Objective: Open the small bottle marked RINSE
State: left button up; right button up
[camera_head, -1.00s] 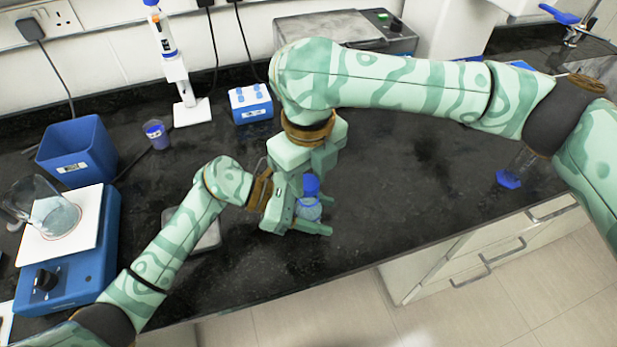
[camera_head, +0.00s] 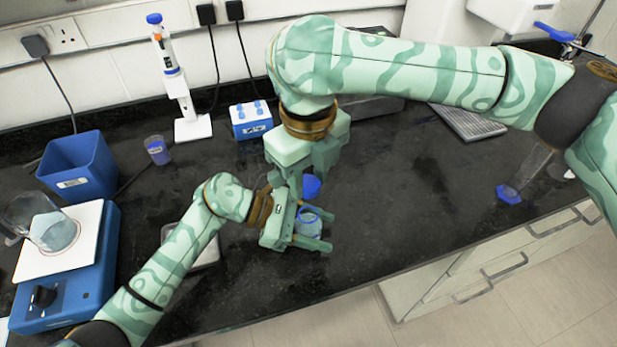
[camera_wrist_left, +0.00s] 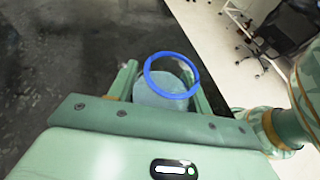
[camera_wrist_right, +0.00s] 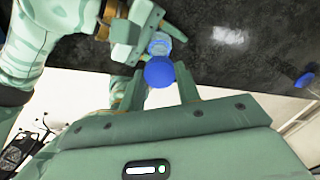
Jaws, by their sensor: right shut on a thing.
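The small clear bottle (camera_head: 308,226) stands at the bench middle with its mouth uncovered and a blue ring at its neck. The ring and pale body also show in the left wrist view (camera_wrist_left: 160,92). My left gripper (camera_head: 320,231) is shut on the bottle, one finger along each side. The blue cap (camera_head: 311,187) is off the bottle, just above and behind its mouth. My right gripper (camera_head: 307,181) is shut on the cap from above; the cap also shows between its fingers in the right wrist view (camera_wrist_right: 159,72). I cannot read the bottle's marking.
A blue stirrer (camera_head: 82,290) with a glass jug (camera_head: 50,228), a blue bin (camera_head: 78,168) and a small cup (camera_head: 157,150) stand at left. A pipette stand (camera_head: 193,128) and blue-white rack (camera_head: 250,120) are behind. The bench to the right is largely clear.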

pick_arm(q)
jog(key=o, duration=0.4)
jog(key=shift+o, duration=0.2)
jog(key=v, duration=1.2)
